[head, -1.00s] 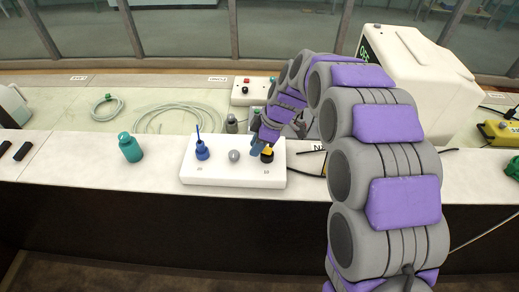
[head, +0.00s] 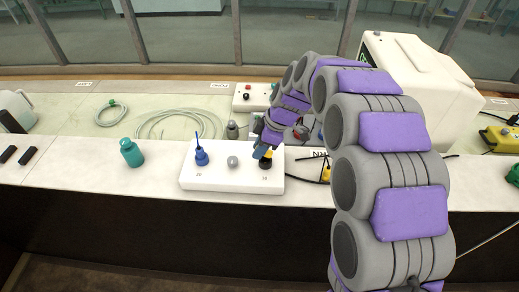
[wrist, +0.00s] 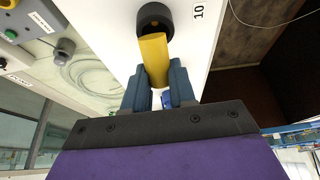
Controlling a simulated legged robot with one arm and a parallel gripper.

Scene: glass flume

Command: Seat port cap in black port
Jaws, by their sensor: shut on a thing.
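The yellow port cap (wrist: 155,58) is between the blue fingers of my gripper (wrist: 158,86) in the wrist view, and the gripper is shut on it. The cap's far end overlaps the rim of the black port (wrist: 155,17); I cannot tell whether it is inside or just in front. In the head view, the black port (head: 265,164) is at the right end of the white block (head: 215,184). My gripper (head: 262,151) is just above it, with a bit of yellow showing. The fingers partly hide the cap there.
A blue port piece with a thin stem (head: 201,157) and a grey knob (head: 232,161) stand on the same block. A teal bottle (head: 131,152) is to the left. A grey coiled hose (head: 178,124) and a switch box (head: 254,97) lie behind. A large white machine (head: 415,85) stands right.

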